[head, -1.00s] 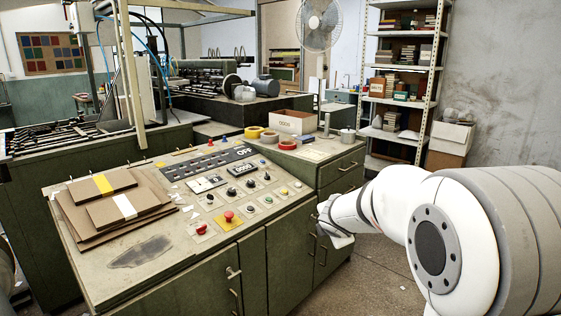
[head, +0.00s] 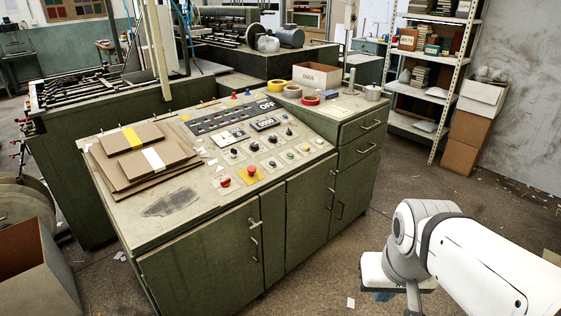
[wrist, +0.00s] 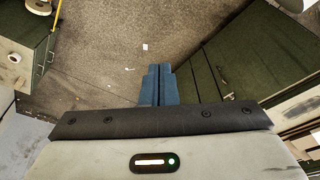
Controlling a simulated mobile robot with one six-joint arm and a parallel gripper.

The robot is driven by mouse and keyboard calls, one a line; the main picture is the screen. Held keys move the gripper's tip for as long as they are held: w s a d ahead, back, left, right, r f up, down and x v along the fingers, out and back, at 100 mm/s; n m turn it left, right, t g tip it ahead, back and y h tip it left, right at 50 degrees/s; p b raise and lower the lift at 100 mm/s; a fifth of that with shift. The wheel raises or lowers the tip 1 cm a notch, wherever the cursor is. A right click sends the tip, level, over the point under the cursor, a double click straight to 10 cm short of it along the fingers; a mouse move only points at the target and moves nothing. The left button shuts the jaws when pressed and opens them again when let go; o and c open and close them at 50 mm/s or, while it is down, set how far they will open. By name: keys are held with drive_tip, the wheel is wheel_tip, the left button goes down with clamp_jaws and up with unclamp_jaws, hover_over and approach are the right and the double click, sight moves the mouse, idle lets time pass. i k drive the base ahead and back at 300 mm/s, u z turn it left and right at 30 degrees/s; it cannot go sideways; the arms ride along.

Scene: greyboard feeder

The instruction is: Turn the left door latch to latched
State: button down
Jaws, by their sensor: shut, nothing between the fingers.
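The left door (head: 205,262) of the green console is closed in the head view. Its small pale latch (head: 253,222) sits near the door's upper right edge, above a bar handle (head: 254,243). It looks roughly level, but is too small to tell its exact turn. My gripper (head: 384,296) is low over the floor, right of the console and well apart from the latch. Its blue fingers (wrist: 158,84) are together and empty in the wrist view. I cannot pick out the latch in the wrist view.
The console top holds brown boards (head: 140,158), a red button (head: 225,182), tape rolls (head: 310,100) and an open box (head: 317,75). A shelf rack (head: 440,70) and stacked cartons (head: 478,120) stand at the back right. Open floor (head: 400,170) lies between console and cartons.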

sight(250, 220)
drive_tip(key=z, duration=1.1)
drive_tip(key=k, duration=1)
drive_tip(key=u, duration=0.85)
drive_tip(key=i, duration=0.5)
drive_tip(key=u, duration=0.05)
